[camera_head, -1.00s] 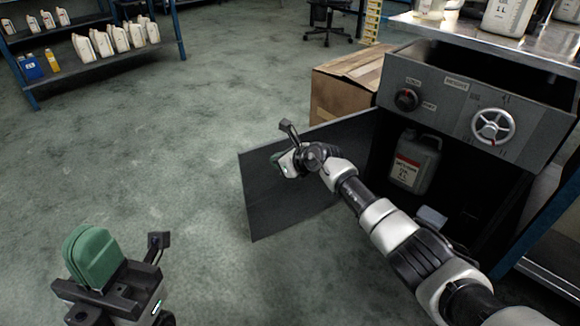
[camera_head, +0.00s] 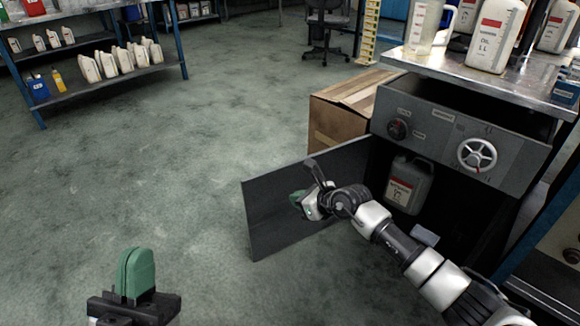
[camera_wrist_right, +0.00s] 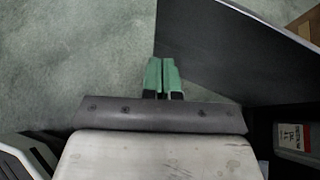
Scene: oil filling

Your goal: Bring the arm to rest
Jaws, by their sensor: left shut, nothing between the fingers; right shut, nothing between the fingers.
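My left gripper (camera_head: 136,272) is at the bottom left of the head view, its green fingers shut with nothing between them, above the bare floor. My right gripper (camera_head: 298,203) is in front of the open dark cabinet door (camera_head: 270,215). In the right wrist view its green fingers (camera_wrist_right: 163,74) are shut together and hold nothing. The door's panel also shows in that view (camera_wrist_right: 230,50), to the right of the fingers. My right arm runs from the lower right across the front of the cabinet.
The cabinet has a knob and a wheel (camera_head: 477,154) on its panel; a grey canister (camera_head: 409,185) stands inside. A cardboard box (camera_head: 340,115) is behind the door. A metal table (camera_head: 520,85) holds jugs at upper right. Shelves (camera_head: 100,80) stand far left. The middle floor is clear.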

